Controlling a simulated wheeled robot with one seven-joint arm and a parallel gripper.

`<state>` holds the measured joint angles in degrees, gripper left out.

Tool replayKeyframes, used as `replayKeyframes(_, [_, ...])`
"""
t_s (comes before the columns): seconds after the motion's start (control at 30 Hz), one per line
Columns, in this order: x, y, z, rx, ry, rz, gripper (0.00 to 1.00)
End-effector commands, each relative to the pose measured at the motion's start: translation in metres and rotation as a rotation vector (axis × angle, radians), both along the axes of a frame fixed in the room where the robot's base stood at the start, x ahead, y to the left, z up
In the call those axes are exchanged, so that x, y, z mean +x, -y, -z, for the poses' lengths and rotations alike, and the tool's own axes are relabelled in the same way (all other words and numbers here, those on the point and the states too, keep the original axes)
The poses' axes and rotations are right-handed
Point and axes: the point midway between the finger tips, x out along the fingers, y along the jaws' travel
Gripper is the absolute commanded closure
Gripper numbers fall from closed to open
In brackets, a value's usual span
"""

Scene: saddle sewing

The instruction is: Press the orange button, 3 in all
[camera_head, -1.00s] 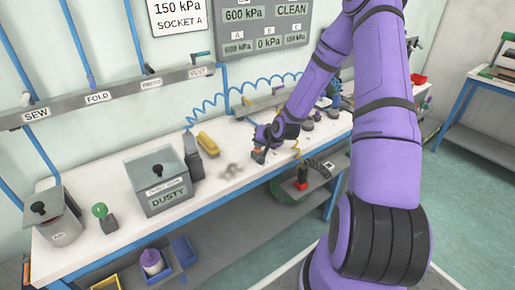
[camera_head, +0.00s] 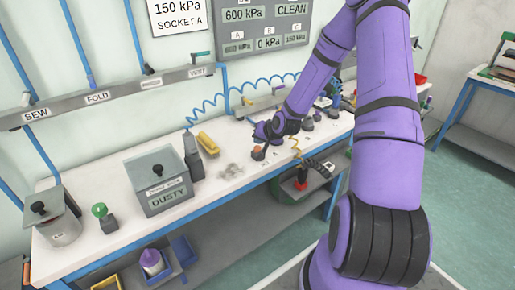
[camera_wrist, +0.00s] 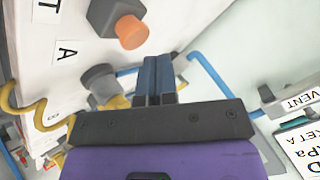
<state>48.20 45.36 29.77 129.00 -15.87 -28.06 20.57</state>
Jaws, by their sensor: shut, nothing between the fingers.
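The orange button (camera_head: 258,151) sits on a dark grey housing near the front edge of the white bench. In the wrist view the orange button (camera_wrist: 131,32) shows clearly, with its round cap uncovered. My gripper (camera_head: 262,137) is above and just behind the button in the head view, apart from it. In the wrist view the two blue fingers of my gripper (camera_wrist: 158,62) are together with nothing between them, beside the button.
A grey box marked DUSTY (camera_head: 163,187) stands on the bench (camera_head: 120,238) to the left. A yellow block (camera_head: 207,142) and a grey clump (camera_head: 230,171) lie left of the button. A grey knob (camera_wrist: 99,80) with yellow tubing is near the fingers. Blue coiled hose runs behind.

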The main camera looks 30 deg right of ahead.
Motion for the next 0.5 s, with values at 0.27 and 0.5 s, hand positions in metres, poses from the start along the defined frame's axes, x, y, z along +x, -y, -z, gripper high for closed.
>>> replayKeyframes(0.27, [0.0,0.0,-0.003,-0.001,0.002,0.001,1.0])
replayKeyframes(0.5, [0.0,0.001,-0.023,-0.001,0.002,0.002,1.0])
